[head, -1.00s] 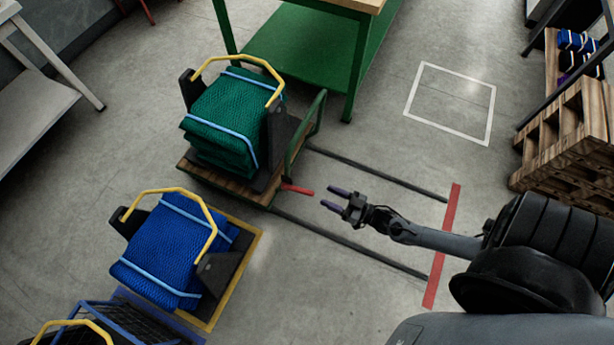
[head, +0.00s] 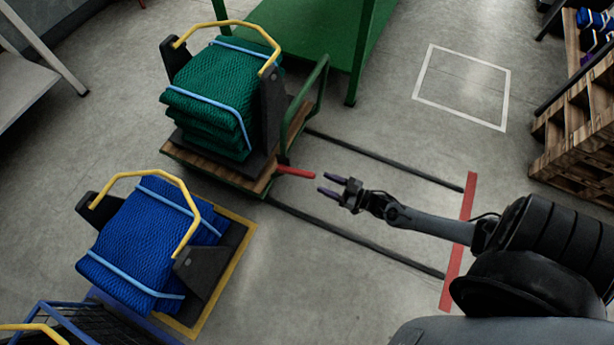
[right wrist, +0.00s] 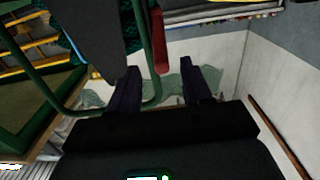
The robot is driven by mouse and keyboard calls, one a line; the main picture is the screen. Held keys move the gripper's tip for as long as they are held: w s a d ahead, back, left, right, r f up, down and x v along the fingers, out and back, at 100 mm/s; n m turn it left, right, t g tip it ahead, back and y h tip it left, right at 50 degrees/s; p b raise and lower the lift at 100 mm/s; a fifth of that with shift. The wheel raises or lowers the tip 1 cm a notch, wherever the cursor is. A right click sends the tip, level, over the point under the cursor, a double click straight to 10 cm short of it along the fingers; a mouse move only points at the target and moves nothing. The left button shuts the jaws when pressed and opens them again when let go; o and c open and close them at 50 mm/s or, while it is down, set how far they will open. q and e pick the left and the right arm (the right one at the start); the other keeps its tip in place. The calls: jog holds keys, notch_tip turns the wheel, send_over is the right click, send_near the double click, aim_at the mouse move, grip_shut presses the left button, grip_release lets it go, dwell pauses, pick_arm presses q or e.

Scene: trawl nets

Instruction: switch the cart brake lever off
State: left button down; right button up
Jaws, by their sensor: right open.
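The cart (head: 215,172) has a wooden deck, a green frame and a green push handle, and carries a stack of green netting (head: 212,98). Its red brake lever (head: 296,172) sticks out to the right from the cart's near right end. My right gripper (head: 325,184) is open and empty, its fingertips just right of the lever's tip and apart from it in the head view. In the right wrist view the red lever (right wrist: 158,40) hangs ahead, between the lines of the two open fingers (right wrist: 160,88). My left gripper is not in view.
Two dark floor rails (head: 385,160) run from the cart to a red stop line (head: 459,240). A blue net bundle (head: 150,235) sits left on a yellow-edged base. A green table (head: 300,35) stands behind the cart, and wooden pallets (head: 575,135) stand at right.

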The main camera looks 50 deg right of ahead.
aim_at(307, 176)
jog(key=b+x, duration=0.2)
jog(key=x, duration=0.4)
jog(key=shift+w+a+f, duration=0.1)
jog(key=shift+w, duration=0.25)
jog(key=shift+w+a+b, duration=0.2)
jog(key=shift+w+b, duration=0.25)
jog(key=shift+w, duration=0.3)
jog(key=c, duration=0.4)
grip_shut()
